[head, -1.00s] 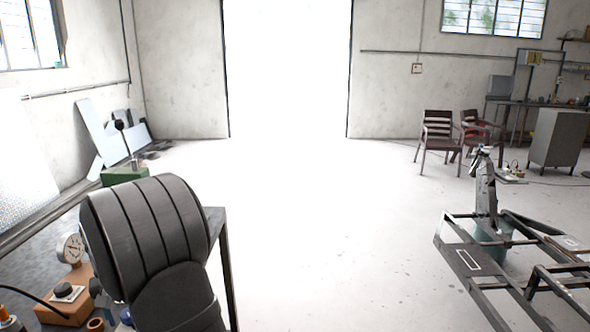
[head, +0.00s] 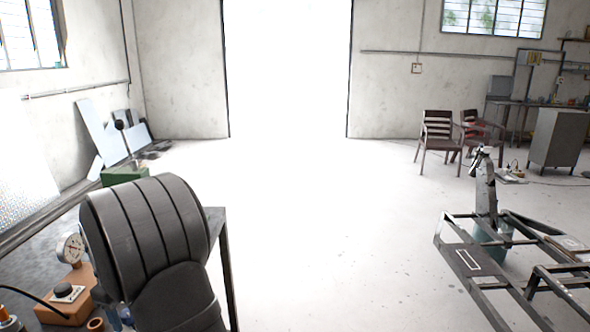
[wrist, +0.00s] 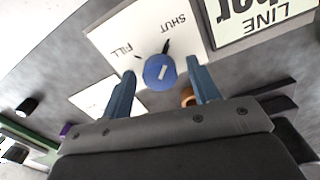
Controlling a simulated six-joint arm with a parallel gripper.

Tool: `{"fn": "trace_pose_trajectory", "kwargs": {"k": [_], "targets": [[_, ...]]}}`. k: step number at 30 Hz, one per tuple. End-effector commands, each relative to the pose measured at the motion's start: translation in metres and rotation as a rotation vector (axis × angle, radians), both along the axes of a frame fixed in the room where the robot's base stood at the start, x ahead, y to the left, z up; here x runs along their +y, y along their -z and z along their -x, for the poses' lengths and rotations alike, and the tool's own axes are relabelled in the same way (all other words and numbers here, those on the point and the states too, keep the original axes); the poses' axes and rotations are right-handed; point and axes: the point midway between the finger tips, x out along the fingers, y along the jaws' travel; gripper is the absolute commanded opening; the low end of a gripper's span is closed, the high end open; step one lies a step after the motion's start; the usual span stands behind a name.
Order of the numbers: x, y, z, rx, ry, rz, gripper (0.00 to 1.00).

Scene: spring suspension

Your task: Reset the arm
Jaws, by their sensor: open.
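My gripper (wrist: 162,90) is open in the wrist view, its two blue fingers apart. A round blue knob (wrist: 160,72) with a white mark shows between and beyond the fingertips. It sits on a white plate (wrist: 190,43) lettered FILL and SHUT. I cannot tell how far the fingertips are from the knob. In the head view a large dark part of my arm fills the lower left, and my gripper is not visible there.
The bench at left carries a pressure gauge (head: 71,248) and an orange-brown box (head: 66,303). A metal frame (head: 490,262) stands at right. Chairs (head: 437,130) stand farther back. The wrist view shows a lettered sign (wrist: 262,18) and an orange ring (wrist: 187,96). The middle floor is clear.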

Motion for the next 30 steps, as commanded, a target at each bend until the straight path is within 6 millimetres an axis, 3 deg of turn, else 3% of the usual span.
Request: {"fn": "trace_pose_trajectory", "kwargs": {"k": [17,24,30], "targets": [[0.0000,0.0000,0.0000,0.000,-0.112,0.000,0.55],[0.0000,0.0000,0.0000,0.000,-0.111,0.000,1.00],[0.0068,-0.0089,-0.0095,-0.001,-0.043,-0.002,1.00]]}}
